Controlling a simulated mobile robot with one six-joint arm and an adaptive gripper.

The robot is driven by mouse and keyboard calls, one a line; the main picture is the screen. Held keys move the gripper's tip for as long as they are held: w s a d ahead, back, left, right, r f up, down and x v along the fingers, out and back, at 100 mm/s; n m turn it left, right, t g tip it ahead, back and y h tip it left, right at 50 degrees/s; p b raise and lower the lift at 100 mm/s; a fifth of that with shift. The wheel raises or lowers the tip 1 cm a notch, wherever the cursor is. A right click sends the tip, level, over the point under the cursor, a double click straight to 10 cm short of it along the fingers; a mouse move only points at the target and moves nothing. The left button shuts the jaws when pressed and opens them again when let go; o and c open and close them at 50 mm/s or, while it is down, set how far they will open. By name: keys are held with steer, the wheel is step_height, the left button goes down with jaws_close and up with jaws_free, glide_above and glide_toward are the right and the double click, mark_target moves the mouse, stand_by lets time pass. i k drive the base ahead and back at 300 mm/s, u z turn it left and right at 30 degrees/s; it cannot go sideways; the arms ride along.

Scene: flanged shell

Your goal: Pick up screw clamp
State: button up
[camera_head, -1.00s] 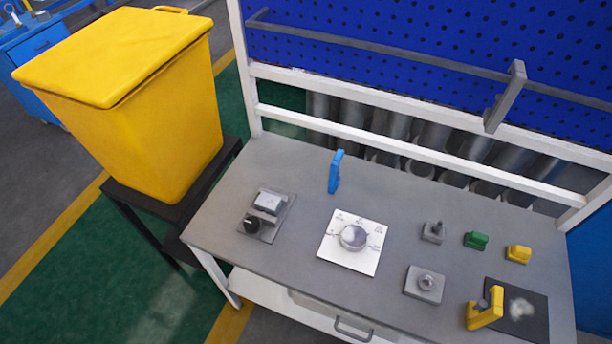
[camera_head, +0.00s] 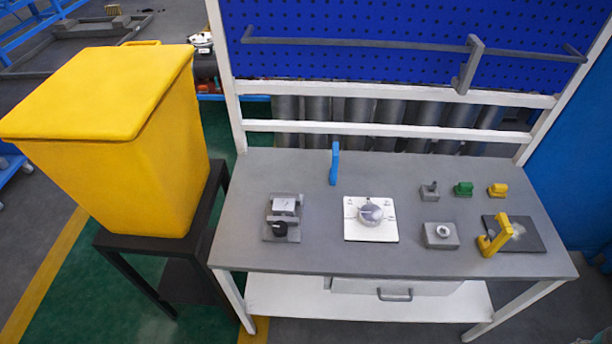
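No label shows which thing is the screw clamp. A yellow upright clamp-like piece (camera_head: 497,238) stands at the right end of the grey bench, at the edge of a dark plate (camera_head: 527,235). A blue upright piece (camera_head: 335,163) of similar form stands near the back of the bench, left of the middle. A grey block device with a black knob (camera_head: 282,218) sits at the left. My gripper is out of view, and nothing is seen touching these pieces.
The grey bench (camera_head: 320,258) also holds a white plate with a round metal part (camera_head: 371,213), a grey block (camera_head: 440,236), and small grey (camera_head: 429,191), green (camera_head: 463,188) and yellow (camera_head: 498,190) pieces. A yellow bin (camera_head: 160,150) stands left. A rail with a bracket (camera_head: 468,65) hangs behind.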

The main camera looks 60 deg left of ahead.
mark_target(334, 170)
steer(key=k, duration=1.05)
steer(key=u, duration=2.3)
steer(key=i, duration=0.9)
steer(key=u, duration=0.05)
